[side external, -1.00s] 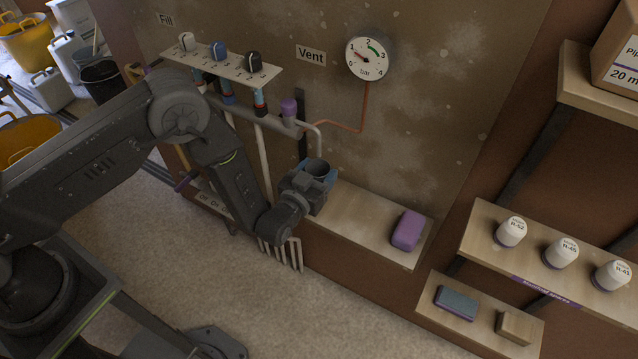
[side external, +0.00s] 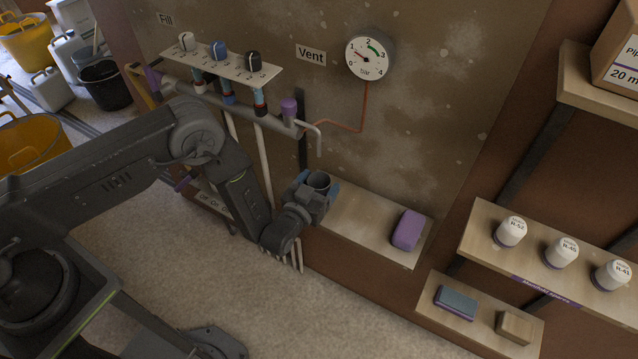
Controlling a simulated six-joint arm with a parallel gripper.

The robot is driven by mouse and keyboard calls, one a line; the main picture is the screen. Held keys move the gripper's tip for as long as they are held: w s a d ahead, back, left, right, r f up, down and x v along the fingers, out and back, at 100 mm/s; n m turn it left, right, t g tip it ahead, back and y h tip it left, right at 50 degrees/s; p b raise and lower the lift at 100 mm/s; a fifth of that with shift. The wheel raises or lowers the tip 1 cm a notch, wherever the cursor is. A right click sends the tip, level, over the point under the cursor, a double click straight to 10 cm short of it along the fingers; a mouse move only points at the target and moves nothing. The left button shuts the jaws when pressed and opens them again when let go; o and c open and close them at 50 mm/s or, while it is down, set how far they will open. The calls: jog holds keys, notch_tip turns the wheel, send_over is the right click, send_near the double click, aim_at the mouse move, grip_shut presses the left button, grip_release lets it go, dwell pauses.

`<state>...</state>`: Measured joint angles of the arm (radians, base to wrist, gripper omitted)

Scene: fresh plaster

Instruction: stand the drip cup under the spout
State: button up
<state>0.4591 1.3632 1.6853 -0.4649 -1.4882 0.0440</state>
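The drip cup (side external: 319,181) is a small dark grey, open-topped cup, upright between the blue-tipped fingers of my gripper (side external: 318,186). The gripper is shut on it, and the gripper body hides its lower part. The spout (side external: 319,142) is the down-turned end of a grey pipe on the wall. In the picture the cup's mouth is just below the spout's end, with a gap between them. The cup is by the left end of a wooden ledge (side external: 365,222); I cannot tell whether it touches the ledge.
A purple sponge-like block (side external: 408,230) lies on the ledge's right end. Above are a purple-capped vent valve (side external: 289,109), a pressure gauge (side external: 368,54) and a copper pipe. Right-hand shelves hold white jars (side external: 561,252) and two blocks. The ledge's middle is clear.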

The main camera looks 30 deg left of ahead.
jog(key=shift+o, duration=0.9)
jog(key=shift+r, duration=0.2)
jog(key=s, duration=1.2)
